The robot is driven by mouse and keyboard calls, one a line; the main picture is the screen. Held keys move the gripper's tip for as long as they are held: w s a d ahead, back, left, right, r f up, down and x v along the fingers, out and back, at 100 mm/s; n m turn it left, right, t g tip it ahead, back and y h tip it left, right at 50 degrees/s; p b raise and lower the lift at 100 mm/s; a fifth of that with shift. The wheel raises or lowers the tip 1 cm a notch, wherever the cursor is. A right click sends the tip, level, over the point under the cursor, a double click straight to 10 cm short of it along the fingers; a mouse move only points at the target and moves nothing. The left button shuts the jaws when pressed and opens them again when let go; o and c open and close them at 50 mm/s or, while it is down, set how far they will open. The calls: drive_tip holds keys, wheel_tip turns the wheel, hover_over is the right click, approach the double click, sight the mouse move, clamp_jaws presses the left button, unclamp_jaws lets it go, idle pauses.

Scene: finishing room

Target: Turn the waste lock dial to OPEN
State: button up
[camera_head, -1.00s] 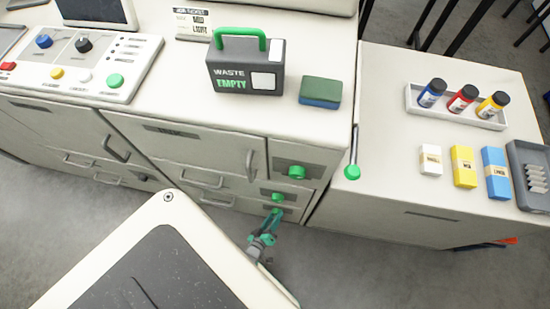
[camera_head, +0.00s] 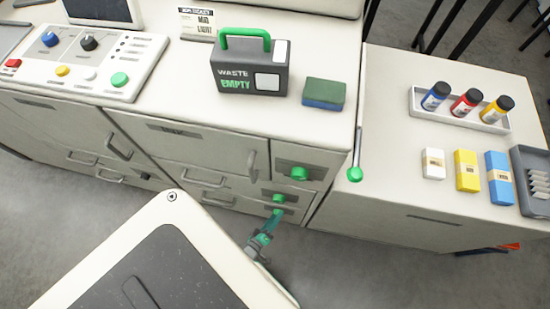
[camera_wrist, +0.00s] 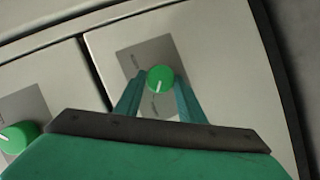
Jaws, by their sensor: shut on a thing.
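A round green dial (camera_wrist: 160,79) with a white pointer line sits on a grey label plate on a pale front panel. My gripper (camera_wrist: 158,88) is shut on this dial, one teal finger on each side. In the wrist view the pointer line points down and slightly left. The plate's lettering is too blurred to read, so I cannot tell which marking the pointer meets. In the head view my gripper (camera_head: 274,219) reaches the lowest green dial (camera_head: 277,212) on the cabinet front.
A green-knobbed lever (camera_head: 355,174) stands at the cabinet's right edge. A waste box (camera_head: 233,77) marked EMPTY stands on top. A side table (camera_head: 385,210) is to the right.

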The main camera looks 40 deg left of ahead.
drive_tip(key=shift+s+f, duration=0.1)
drive_tip(key=shift+s, duration=0.05)
drive_tip(key=o, duration=1)
drive_tip(key=shift+o, duration=0.2)
drive_tip(key=v, duration=1)
drive_tip(key=shift+s+r, duration=0.25)
drive_tip(key=shift+s, duration=0.1)
